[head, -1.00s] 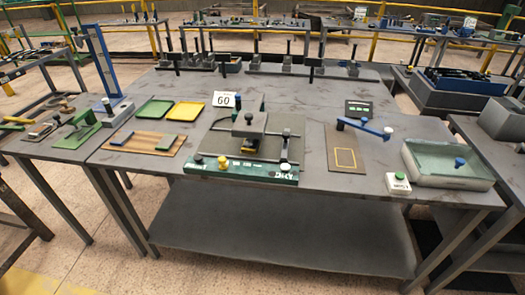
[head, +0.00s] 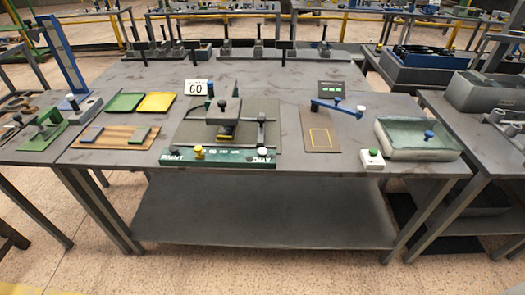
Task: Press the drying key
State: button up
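A dark green strip (head: 226,157) with white lettering lies along the front of a press-like fixture (head: 225,112) in the middle of the table. Its left lettering looks like "PAINT" and its right lettering looks like "DRY", though both are small. A yellow knob (head: 198,152) stands near its left part, and a pale knob (head: 262,152) stands by the right lettering. A separate white box with a green button (head: 372,158) sits at the table's front right edge; I cannot read its label. I cannot tell for certain which is the drying key. My gripper is not in view.
Green (head: 123,103) and yellow (head: 156,102) trays and a "60" sign (head: 196,88) stand at left. Open floor (head: 300,270) lies before the table.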

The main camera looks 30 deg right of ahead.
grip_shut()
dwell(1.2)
